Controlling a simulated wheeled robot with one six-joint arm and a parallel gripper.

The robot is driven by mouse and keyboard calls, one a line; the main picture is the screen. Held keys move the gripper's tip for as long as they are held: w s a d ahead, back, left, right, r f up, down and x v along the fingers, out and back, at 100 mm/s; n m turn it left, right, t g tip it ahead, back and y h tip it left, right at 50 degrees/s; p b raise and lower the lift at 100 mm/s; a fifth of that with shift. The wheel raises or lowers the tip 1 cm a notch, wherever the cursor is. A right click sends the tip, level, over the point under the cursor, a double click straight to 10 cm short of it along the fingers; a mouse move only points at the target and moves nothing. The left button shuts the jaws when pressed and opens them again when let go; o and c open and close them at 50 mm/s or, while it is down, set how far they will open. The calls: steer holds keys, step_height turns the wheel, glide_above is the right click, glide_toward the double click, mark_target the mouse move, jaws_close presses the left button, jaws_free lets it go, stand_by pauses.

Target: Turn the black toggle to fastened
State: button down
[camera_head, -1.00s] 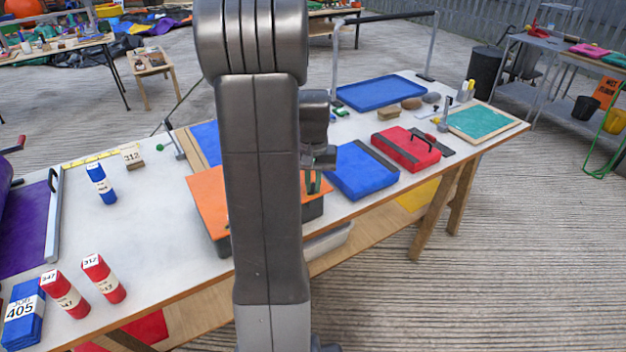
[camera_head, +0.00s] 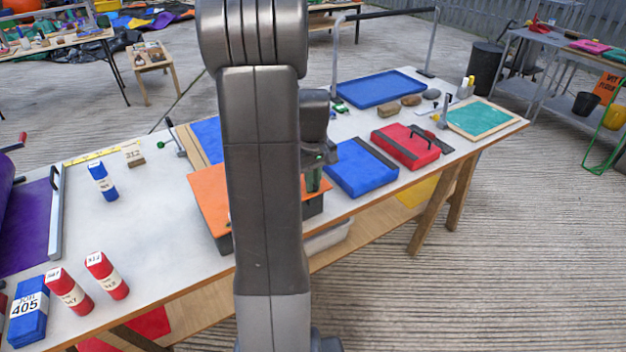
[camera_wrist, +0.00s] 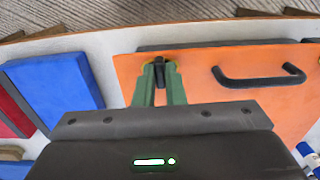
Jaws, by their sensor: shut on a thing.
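The black toggle (camera_wrist: 159,72) shows in the wrist view near the far edge of an orange panel (camera_wrist: 203,62), with a yellow patch around it. My gripper (camera_wrist: 159,84) has its two green fingers closed on the toggle from both sides. The fingers hide part of it, and I cannot tell its exact angle. In the head view my gripper (camera_head: 313,180) is at the right edge of the orange panel (camera_head: 207,192), mostly behind my arm. The toggle is hidden there.
A black handle (camera_wrist: 260,78) stands on the orange panel beside the toggle. A blue pad (camera_head: 360,168) and a red case (camera_head: 405,148) lie to the right.

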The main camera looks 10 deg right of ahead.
stand_by(0.4)
steer(key=c, duration=1.5)
jaws_free()
step_height(320, 180, up, 14)
steer(key=shift+f, duration=0.1)
step_height(320, 180, down, 14)
steer(key=shift+r, duration=0.1)
steer(key=shift+r, duration=0.1)
